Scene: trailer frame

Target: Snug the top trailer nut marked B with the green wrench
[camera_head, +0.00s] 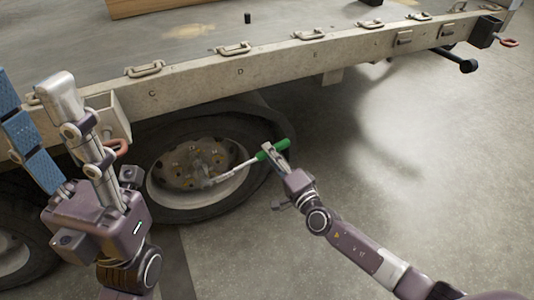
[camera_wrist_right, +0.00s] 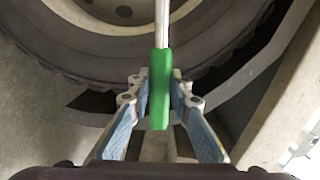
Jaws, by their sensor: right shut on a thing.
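The green wrench has a green handle (camera_head: 272,150) and a silver shaft that runs left to the wheel hub (camera_head: 190,163). Its far end is at the lower right of the hub, among the nuts; I cannot tell whether it sits on one. The top nut and its B mark are too small to make out. My right gripper (camera_head: 270,153) is shut on the green handle, right of the tire. In the right wrist view the handle (camera_wrist_right: 160,90) is between the blue-padded fingers, shaft pointing up. My left gripper (camera_head: 32,90) is open and empty, left of the wheel.
The trailer's side rail (camera_head: 260,65), with metal loops and letters C, D and E, runs above the black tire (camera_head: 250,190). A bracket with a reddish hook (camera_head: 115,148) hangs near my left gripper. A second wheel (camera_head: 15,255) is at lower left. The floor to the right is clear.

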